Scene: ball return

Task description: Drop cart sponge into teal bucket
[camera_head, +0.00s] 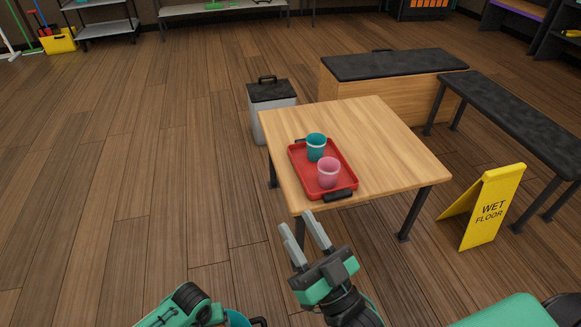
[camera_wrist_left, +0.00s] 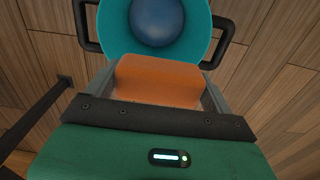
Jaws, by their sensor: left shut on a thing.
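In the left wrist view, my left gripper (camera_wrist_left: 158,92) is shut on an orange sponge (camera_wrist_left: 158,76). The teal bucket (camera_wrist_left: 113,22) is just beyond the sponge, with dark handles on both sides. The sponge overlaps the bucket's near rim in this view; I cannot tell its height above the bucket. A round blue thing, like a ball, shows inside the bucket. In the head view, only a bit of the bucket (camera_head: 237,319) shows at the bottom edge, beside my left arm; the left fingers are hidden. My right gripper (camera_head: 297,222) is open and empty, before the wooden table.
The wooden table (camera_head: 390,150) carries a red tray (camera_head: 301,172) with a teal cup (camera_head: 316,147) and a pink cup (camera_head: 329,173). A yellow wet floor sign (camera_head: 493,207) stands at right. A grey bin (camera_head: 272,105) and dark benches (camera_head: 520,120) stand behind.

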